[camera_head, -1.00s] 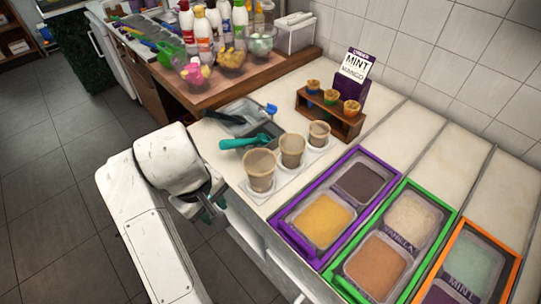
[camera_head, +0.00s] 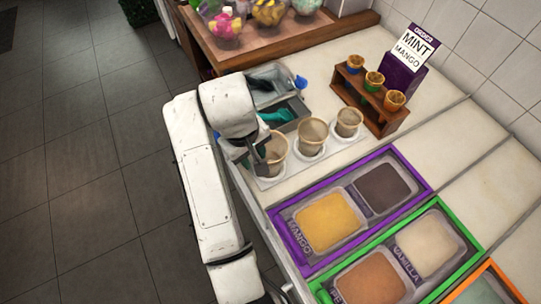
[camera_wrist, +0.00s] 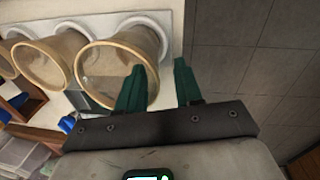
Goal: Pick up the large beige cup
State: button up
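The large beige cup (camera_head: 277,148) stands upright at the left end of a row of three on a white holder (camera_head: 267,182). In the wrist view, the large cup (camera_wrist: 97,72) shows its open mouth. My gripper (camera_head: 259,160) is right beside the cup's left side. In the wrist view, the two green fingers of my gripper (camera_wrist: 158,72) are apart with nothing held between them. One finger overlaps the cup's mouth and the other is outside the rim; I cannot tell whether they touch the cup. My gripper hides part of the cup in the head view.
A medium cup (camera_head: 312,133) and a small cup (camera_head: 349,121) stand to the right. Behind are a grey tray (camera_head: 275,92) with utensils and a wooden cone rack (camera_head: 378,117). A purple-framed topping bin (camera_head: 290,250) is in front. Floor lies left of the counter.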

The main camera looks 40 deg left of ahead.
aim_at(277, 149)
jog(key=shift+w+d+f+p, duration=0.1)
jog(key=shift+w+f+p, duration=0.1)
jog(key=shift+f, duration=0.7)
jog(key=shift+w+d+f+p, duration=0.15)
jog(key=shift+f+p, duration=0.1)
jog(key=shift+f, duration=0.6)
jog(key=shift+w+d+f+p, duration=0.1)
jog(key=shift+w+f+p, duration=0.1)
jog(key=shift+f, duration=0.7)
jog(key=shift+c, duration=0.2)
grip_shut()
